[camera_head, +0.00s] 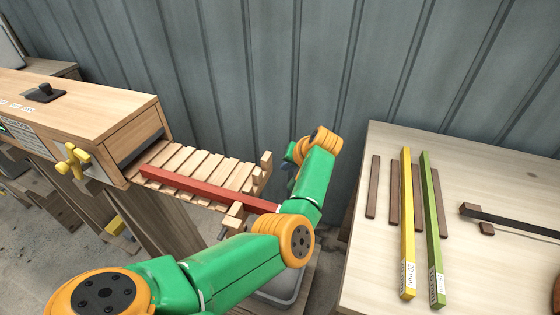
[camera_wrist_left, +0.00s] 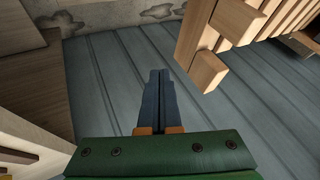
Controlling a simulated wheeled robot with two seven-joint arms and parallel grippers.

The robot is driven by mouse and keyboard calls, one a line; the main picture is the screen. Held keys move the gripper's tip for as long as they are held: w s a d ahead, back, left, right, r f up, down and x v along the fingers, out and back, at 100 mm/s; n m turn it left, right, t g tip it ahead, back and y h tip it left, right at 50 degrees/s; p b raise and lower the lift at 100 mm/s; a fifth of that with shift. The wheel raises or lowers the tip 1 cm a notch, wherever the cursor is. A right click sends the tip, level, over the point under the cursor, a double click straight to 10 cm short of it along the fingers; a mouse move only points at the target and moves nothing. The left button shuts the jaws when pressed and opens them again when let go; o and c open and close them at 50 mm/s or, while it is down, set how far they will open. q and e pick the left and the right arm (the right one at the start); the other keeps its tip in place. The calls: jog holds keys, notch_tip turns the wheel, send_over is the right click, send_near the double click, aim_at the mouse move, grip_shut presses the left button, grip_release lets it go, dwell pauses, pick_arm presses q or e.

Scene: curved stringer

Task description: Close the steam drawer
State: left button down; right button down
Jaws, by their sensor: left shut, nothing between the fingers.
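The steam drawer (camera_head: 200,168) is a slatted wooden tray pulled out of the right end of the wooden steam box (camera_head: 85,105). A red strip (camera_head: 205,190) lies along its slats. The drawer's outer end has wooden posts, and part of that end also shows at the upper right in the left wrist view (camera_wrist_left: 207,70). My left gripper (camera_head: 292,158) is just beyond this outer end, partly hidden by my wrist. In the left wrist view its blue fingers (camera_wrist_left: 160,92) are together and empty, apart from the drawer end. My right gripper is not in view.
A yellow valve handle (camera_head: 73,160) is on the box front. At the right, a pale table (camera_head: 375,265) holds yellow (camera_head: 407,220) and green (camera_head: 432,225) bars, several brown strips and a dark tool. A grey corrugated wall stands behind. A grey bin (camera_head: 285,290) is below my arm.

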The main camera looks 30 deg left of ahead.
pick_arm(q)
jog(key=shift+s+a, duration=0.25)
jog(key=shift+a, duration=0.8)
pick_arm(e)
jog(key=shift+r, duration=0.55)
